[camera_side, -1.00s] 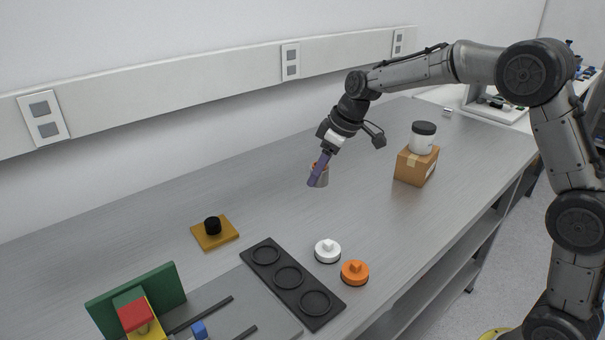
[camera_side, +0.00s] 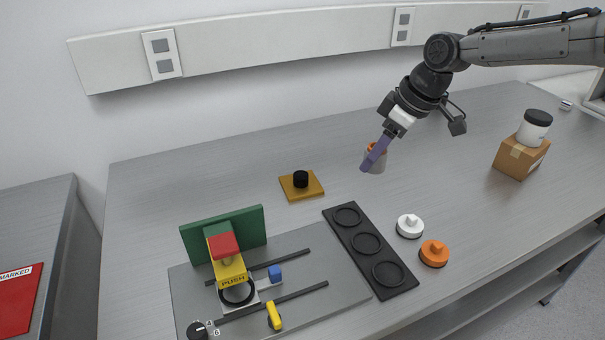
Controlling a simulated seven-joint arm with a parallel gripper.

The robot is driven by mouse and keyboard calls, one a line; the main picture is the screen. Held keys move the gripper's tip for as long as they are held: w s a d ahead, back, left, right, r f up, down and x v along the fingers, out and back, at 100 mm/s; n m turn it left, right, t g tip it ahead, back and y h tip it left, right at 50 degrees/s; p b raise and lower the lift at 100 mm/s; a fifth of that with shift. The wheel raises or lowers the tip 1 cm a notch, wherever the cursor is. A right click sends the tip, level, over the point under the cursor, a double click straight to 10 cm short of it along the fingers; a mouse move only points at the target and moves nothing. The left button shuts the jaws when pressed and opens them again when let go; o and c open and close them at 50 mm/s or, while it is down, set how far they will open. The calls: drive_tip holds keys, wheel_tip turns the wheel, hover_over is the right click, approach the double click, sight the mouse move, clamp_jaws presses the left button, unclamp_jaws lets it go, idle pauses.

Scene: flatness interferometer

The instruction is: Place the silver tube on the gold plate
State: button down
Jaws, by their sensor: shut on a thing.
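A black tray with three round recesses (camera_side: 366,242) lies in front, with white (camera_side: 410,226) and orange (camera_side: 434,253) knobs at its right. A green-backed fixture (camera_side: 224,235) stands front left. A cardboard box (camera_side: 521,157) carries a white jar (camera_side: 534,128). Bench between tube and plate is clear.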

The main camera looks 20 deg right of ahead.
drive_tip(key=shift+a+f, duration=0.15)
drive_tip(key=shift+a, duration=0.4)
approach(311, 186)
drive_tip(key=shift+w+a+f, duration=0.4)
drive_tip(key=shift+a, duration=0.1)
drive_tip(key=shift+w+a+f, duration=0.2)
drive_tip(key=shift+w+f, duration=0.35)
drive_tip(key=shift+f, duration=0.1)
drive_tip(key=shift+w+f, duration=0.1)
drive_tip(key=shift+f, duration=1.55)
drive_tip(key=shift+c, duration=1.3)
unclamp_jaws()
drive_tip(key=shift+f, duration=0.15)
